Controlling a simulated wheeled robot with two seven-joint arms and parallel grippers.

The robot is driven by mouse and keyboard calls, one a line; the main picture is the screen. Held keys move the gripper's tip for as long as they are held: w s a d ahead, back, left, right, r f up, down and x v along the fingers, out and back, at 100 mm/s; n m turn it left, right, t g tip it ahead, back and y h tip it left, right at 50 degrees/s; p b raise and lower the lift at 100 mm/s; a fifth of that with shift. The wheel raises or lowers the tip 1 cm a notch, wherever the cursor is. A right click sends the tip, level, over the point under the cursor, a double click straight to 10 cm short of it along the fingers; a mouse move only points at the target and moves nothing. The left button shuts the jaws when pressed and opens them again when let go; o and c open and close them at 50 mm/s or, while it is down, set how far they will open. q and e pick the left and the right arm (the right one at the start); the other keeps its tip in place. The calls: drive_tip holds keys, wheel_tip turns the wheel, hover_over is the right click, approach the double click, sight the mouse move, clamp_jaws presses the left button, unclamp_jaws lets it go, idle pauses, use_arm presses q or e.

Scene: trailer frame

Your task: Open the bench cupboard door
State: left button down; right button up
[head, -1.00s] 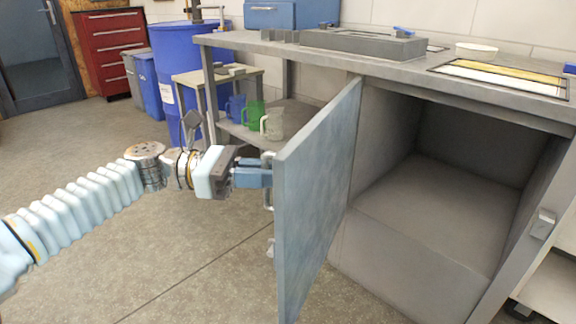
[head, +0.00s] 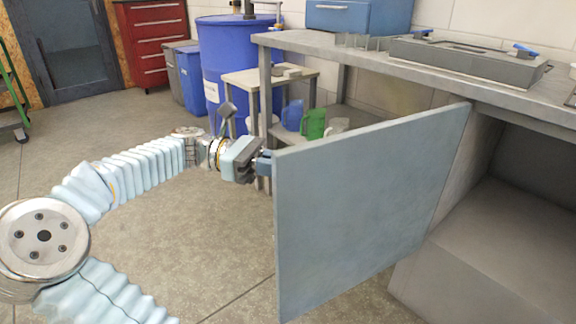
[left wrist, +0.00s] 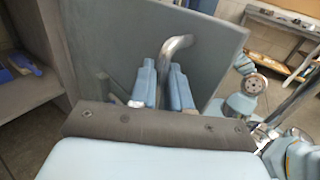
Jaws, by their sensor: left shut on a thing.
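The bench cupboard door (head: 365,205) is a flat blue-grey panel. It stands swung wide open from its hinge side at the cupboard (head: 500,235), whose empty grey inside shows at the right. My left gripper (head: 264,163) is at the door's free edge, with its fingertips hidden behind the panel in the head view. In the left wrist view the left gripper (left wrist: 165,88) has its blue fingers shut around a curved metal handle (left wrist: 174,48) on the door (left wrist: 115,38). My right gripper is not in view.
The grey workbench (head: 340,55) carries a flat grey tray-like fixture (head: 470,62). Blue and green jugs (head: 313,124) stand on a shelf behind the door. A small side table (head: 268,78) and blue barrel (head: 237,55) stand further back.

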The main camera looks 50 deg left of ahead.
use_arm(q)
drive_tip(key=shift+w, duration=0.15)
drive_tip(key=c, duration=1.3)
unclamp_jaws()
drive_tip(key=shift+w+d, duration=0.1)
drive_tip(key=shift+w, duration=0.05)
drive_tip(key=p+v, duration=0.1)
drive_tip(key=v, duration=1.3)
